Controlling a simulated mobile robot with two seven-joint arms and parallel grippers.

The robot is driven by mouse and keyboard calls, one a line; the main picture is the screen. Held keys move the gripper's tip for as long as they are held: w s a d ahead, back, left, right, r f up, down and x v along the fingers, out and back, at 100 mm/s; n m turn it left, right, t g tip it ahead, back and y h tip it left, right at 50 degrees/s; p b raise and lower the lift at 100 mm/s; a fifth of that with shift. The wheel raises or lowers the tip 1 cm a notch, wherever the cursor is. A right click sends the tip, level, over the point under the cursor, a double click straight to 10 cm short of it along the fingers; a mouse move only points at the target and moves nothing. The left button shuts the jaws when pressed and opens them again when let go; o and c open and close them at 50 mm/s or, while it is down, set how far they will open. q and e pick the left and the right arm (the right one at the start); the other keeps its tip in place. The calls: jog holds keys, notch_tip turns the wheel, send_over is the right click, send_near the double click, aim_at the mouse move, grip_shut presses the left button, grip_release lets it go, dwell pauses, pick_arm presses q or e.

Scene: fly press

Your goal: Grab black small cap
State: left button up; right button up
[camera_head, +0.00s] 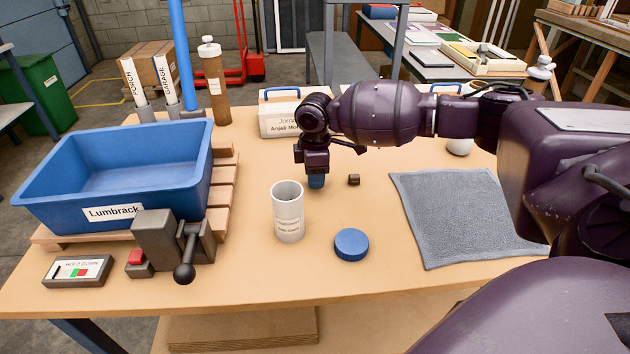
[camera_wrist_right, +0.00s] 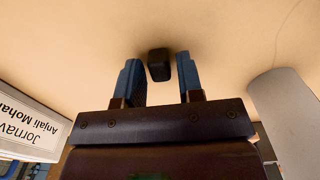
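The small black cap (camera_head: 354,180) lies on the tan table, just right of my right gripper (camera_head: 316,181). In the right wrist view the cap (camera_wrist_right: 159,65) shows in the gap between the two blue fingertips of my right gripper (camera_wrist_right: 158,78), near their far ends. The fingers are apart with nothing clamped between them. The gripper points down close to the table, and in the head view a small gap separates it from the cap. My left gripper is not in view.
A white cup (camera_head: 288,212) stands in front of my right gripper, with a blue round lid (camera_head: 351,245) nearby. A white labelled box (camera_head: 277,121) stands behind. A grey towel (camera_head: 455,215) lies right. A blue bin (camera_head: 112,213) and a lever device (camera_head: 160,240) stand left.

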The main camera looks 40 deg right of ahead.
grip_shut()
